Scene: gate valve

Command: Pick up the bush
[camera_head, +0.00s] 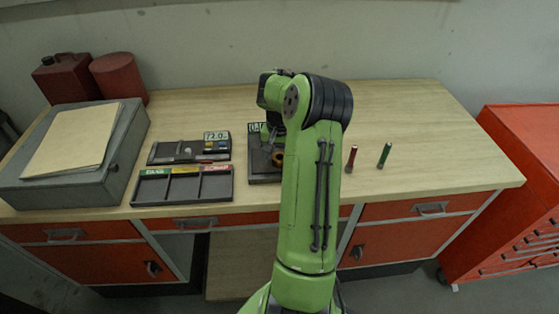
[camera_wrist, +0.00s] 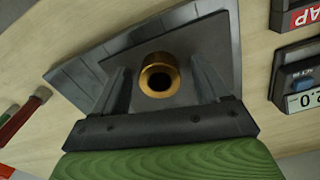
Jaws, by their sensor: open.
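The bush is a short brass ring with a dark bore; in the wrist view the bush (camera_wrist: 159,75) stands upright on a dark grey plate (camera_wrist: 215,35). In the head view the bush (camera_head: 277,158) shows just left of my arm, which hides part of it and the plate. My gripper (camera_wrist: 157,68) is open in the wrist view, one finger on each side of the bush in the picture, with gaps visible. I cannot tell how far the fingertips are above the plate.
A sorting tray (camera_head: 184,187) with labelled compartments and a gauge tray (camera_head: 188,150) with a display lie left. A red pin (camera_head: 351,158) and a green pin (camera_head: 384,155) stand right of my arm. A grey box (camera_head: 75,155) sits far left. The bench's right end is clear.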

